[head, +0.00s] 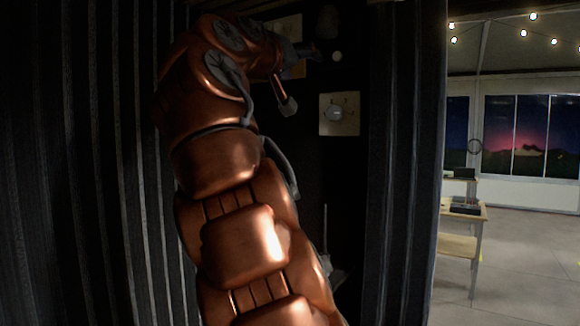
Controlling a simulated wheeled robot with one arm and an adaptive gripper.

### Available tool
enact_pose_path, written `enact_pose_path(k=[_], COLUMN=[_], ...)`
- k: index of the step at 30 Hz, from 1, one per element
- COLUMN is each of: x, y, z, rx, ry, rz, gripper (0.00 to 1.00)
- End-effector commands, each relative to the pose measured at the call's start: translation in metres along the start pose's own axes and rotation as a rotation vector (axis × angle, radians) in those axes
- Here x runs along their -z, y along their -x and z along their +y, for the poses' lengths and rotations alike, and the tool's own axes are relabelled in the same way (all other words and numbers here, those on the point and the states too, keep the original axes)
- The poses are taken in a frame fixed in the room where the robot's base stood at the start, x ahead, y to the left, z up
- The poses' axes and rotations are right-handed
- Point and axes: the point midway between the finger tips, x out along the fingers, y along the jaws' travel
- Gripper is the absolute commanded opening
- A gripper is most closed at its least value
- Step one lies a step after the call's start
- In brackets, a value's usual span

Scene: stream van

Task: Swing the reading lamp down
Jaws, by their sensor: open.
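I cannot tell whether the fingers touch the stalk.
A pale plate with a round knob (339,114) is on the alcove wall right of the stalk, with a small pale button (337,57) above. Dark ribbed walls (405,170) flank the alcove. A wooden table (462,212) stands on open floor at right.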

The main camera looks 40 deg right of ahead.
Motion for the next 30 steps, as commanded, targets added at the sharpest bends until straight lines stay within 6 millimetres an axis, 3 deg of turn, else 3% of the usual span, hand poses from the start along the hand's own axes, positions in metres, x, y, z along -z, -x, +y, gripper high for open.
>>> enact_pose_path(k=[15,30], x=[-0.063,-0.133], y=[-0.005,0.008], z=[-0.039,-0.072], rx=[0.139,0.281], ry=[0.091,0.164], rz=[-0.178,-0.342], gripper=[0.72,0.72])
